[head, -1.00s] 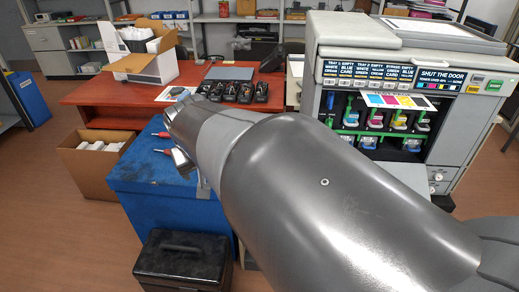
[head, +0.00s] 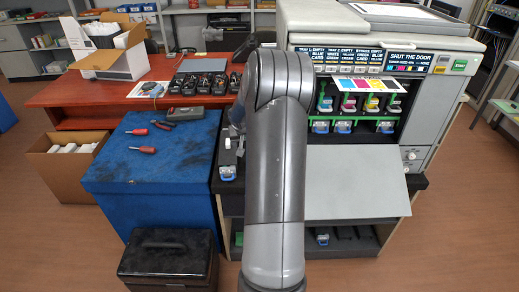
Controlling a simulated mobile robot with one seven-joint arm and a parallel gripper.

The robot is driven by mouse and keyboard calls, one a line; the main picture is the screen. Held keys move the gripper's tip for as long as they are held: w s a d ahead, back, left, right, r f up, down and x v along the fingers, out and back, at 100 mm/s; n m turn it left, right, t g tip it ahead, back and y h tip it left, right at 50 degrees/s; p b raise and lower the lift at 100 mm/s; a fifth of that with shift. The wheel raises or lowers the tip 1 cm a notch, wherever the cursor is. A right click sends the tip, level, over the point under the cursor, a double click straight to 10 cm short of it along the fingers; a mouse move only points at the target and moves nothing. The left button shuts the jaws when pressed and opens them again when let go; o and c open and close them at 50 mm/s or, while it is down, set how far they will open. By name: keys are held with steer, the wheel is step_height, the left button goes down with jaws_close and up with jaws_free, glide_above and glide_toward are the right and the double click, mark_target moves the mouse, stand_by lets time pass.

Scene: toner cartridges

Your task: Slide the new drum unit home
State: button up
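The printer (head: 425,108) stands at the right with its front open and its door panel (head: 350,192) folded down. Inside the opening, several units with blue handles (head: 343,127) sit in a row below coloured toner cartridges (head: 344,103). My arm rises through the middle of the view and hides my gripper and the left part of the printer opening.
A blue cabinet (head: 112,174) at the left carries red-handled screwdrivers (head: 143,149), pliers and a grey case (head: 186,113). A black toolbox (head: 165,262) stands on the floor in front. A red desk (head: 60,98) behind holds black cartridges (head: 203,83) and an open carton (head: 117,60).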

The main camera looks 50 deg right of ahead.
steer(key=shift+m, duration=0.7)
steer(key=d+f, duration=0.2)
steer(key=s+d+f, duration=0.1)
steer(key=d+f, duration=0.1)
steer(key=f, duration=0.1)
steer(key=d+f, duration=0.2)
steer(key=shift+s+d+f, duration=0.15)
steer(key=shift+d+f, duration=0.2)
steer(key=shift+d, duration=0.05)
steer(key=shift+x, duration=4.9)
steer(key=shift+a, duration=0.15)
steer(key=shift+c, duration=0.3)
steer(key=c, duration=1.3)
steer(key=shift+c, duration=0.2)
steer(key=shift+r, duration=0.15)
steer(key=shift+r, duration=3.45)
